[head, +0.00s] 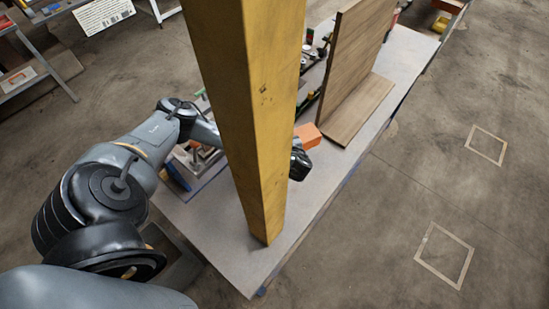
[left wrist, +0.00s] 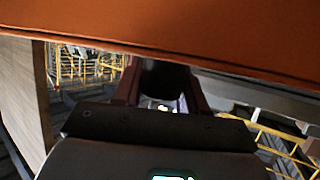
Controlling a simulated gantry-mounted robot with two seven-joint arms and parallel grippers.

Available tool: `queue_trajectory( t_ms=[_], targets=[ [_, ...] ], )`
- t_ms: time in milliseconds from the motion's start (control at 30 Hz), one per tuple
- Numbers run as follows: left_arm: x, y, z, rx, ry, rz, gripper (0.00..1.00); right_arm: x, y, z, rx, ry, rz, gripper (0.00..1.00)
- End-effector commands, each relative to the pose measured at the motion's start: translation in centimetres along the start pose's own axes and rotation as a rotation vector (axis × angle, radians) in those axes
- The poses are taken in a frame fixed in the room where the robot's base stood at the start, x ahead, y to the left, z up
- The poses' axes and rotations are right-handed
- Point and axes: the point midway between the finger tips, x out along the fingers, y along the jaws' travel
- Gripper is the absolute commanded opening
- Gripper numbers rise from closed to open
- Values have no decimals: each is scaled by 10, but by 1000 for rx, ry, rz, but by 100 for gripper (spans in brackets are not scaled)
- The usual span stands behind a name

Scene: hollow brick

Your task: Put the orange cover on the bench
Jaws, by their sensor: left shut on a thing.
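The orange cover (head: 308,135) shows in the head view just right of the yellow post, above the bench (head: 225,240). My left arm passes behind the post, and my left gripper (head: 300,151) comes out on its right side at the cover. The gripper is shut on the cover. In the left wrist view the cover (left wrist: 200,35) fills the top of the picture, beyond the gripper (left wrist: 163,88). The head view does not show clearly whether the cover touches the bench. My right gripper is not in view.
An upright wooden panel (head: 350,55) on a wooden base (head: 358,110) stands close behind the cover. Tools and parts lie at the bench's left side. The bench's near end is clear.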

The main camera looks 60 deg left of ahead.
Motion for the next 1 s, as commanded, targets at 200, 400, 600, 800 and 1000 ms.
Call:
queue_trajectory(
  t_ms=[200, 400, 600, 800, 1000],
  targets=[
    [7, 0, 18, 1, 0, 0, 5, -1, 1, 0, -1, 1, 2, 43],
    [15, 0, 37, 1, 1, -1, 5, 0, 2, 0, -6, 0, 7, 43],
    [20, 0, 50, -1, 1, 0, 5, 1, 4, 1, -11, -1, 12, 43],
    [20, 0, 50, 0, 1, 0, 5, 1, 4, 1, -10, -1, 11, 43],
    [22, 0, 53, 0, 1, 0, 45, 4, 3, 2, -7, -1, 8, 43]
  ],
)
